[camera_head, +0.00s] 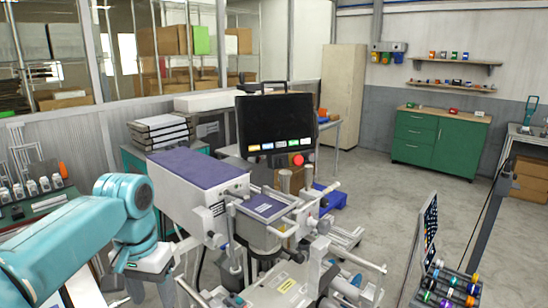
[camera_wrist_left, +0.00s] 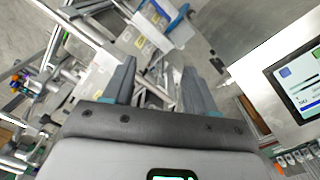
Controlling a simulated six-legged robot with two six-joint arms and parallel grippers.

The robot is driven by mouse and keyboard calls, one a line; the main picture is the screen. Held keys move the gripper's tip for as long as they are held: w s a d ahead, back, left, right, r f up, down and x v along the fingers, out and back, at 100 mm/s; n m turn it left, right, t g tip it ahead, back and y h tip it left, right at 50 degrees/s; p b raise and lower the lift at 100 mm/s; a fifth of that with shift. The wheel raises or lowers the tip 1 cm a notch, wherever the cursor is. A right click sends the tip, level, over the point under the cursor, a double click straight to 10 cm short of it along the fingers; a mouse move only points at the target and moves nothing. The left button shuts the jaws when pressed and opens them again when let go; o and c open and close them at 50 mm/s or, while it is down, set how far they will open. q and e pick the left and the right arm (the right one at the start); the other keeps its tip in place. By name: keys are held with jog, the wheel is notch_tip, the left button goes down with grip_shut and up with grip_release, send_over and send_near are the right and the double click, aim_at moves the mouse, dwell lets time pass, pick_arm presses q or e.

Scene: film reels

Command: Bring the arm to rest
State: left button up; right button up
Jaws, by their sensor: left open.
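My left arm (camera_head: 125,200) is teal and comes in from the left side of the head view, its wrist bent downward beside the white machine. In the left wrist view, my left gripper (camera_wrist_left: 158,85) is open, its two grey fingers apart with no object held between them. Metal parts and the floor show beyond the fingers. My right gripper is in neither view.
A white machine with a purple top (camera_head: 193,167) stands close right of my left arm. A black monitor (camera_head: 275,124) rises behind it. A rack of colored reels (camera_head: 450,288) is at the lower right. Open floor (camera_head: 385,190) lies before the green cabinet (camera_head: 438,140).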

pick_arm(q)
jog(key=s+d+f+h, duration=0.15)
jog(key=d+f, duration=0.25)
jog(key=f, duration=1.1)
jog(key=s+d+f+h, duration=0.15)
jog(key=d+f, duration=0.25)
jog(key=f, duration=1.1)
jog(key=s+d+f+n, duration=0.1)
jog(key=s+f+n, duration=0.1)
jog(key=s+f, duration=0.4)
jog(key=s+d+f+n, duration=0.1)
jog(key=s+f, duration=0.4)
jog(key=s, duration=0.7)
jog(key=shift+d+f+n+h, duration=0.4)
jog(key=shift+d, duration=0.05)
jog(key=shift+s, duration=0.15)
